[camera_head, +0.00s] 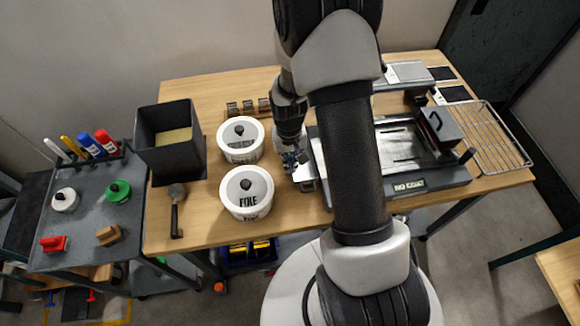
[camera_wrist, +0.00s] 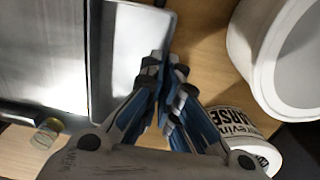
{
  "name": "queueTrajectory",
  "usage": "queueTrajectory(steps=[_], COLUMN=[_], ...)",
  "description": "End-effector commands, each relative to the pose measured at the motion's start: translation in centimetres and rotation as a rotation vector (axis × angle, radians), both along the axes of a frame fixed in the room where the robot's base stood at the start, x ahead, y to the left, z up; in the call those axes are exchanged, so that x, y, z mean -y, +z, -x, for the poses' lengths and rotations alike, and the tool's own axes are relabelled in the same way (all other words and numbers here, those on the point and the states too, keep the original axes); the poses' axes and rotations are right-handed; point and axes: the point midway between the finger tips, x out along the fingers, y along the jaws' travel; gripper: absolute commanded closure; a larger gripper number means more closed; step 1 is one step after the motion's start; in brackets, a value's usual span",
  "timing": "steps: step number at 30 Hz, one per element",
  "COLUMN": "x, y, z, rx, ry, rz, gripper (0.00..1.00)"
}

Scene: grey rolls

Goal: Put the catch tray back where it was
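The catch tray (camera_wrist: 133,45) is a shallow pale metal tray with rounded corners in the wrist view. It lies along the dark-edged side of the machine. In the head view a small part of the catch tray (camera_head: 305,174) shows at the machine's left end, and my arm hides much of that area. My gripper (camera_wrist: 165,72) has its blue-padded fingers drawn together at the tray's right edge and appears shut on that rim. In the head view my gripper (camera_head: 293,160) points down between the tubs and the machine.
A black open box (camera_head: 170,138) and a dark-handled tool (camera_head: 176,210) are farther left. The machine (camera_head: 425,180) fills the right half, with a wire rack (camera_head: 490,135) beside it.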

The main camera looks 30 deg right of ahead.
Motion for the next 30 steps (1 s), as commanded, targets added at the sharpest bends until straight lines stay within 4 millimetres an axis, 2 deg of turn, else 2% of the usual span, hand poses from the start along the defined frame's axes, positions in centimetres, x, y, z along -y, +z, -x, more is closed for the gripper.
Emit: queueTrajectory(steps=[1, 4, 16, 18, 26, 30], x=[0.0, 0.0, 0.0, 0.0, 0.0, 0.0], y=[-1.2, -2.4, -2.8, -2.7, -2.6, -2.6], z=[0.1, 0.1, 0.0, 0.0, 0.0, 0.0], rx=[-0.004, -0.002, -0.001, -0.001, -0.001, -0.001], ry=[0.000, 0.000, 0.000, 0.000, 0.000, 0.000], rz=[-0.001, -0.001, 0.000, 0.000, 0.000, 0.000], gripper=[1.00, 1.00, 1.00, 0.93, 0.76, 0.75])
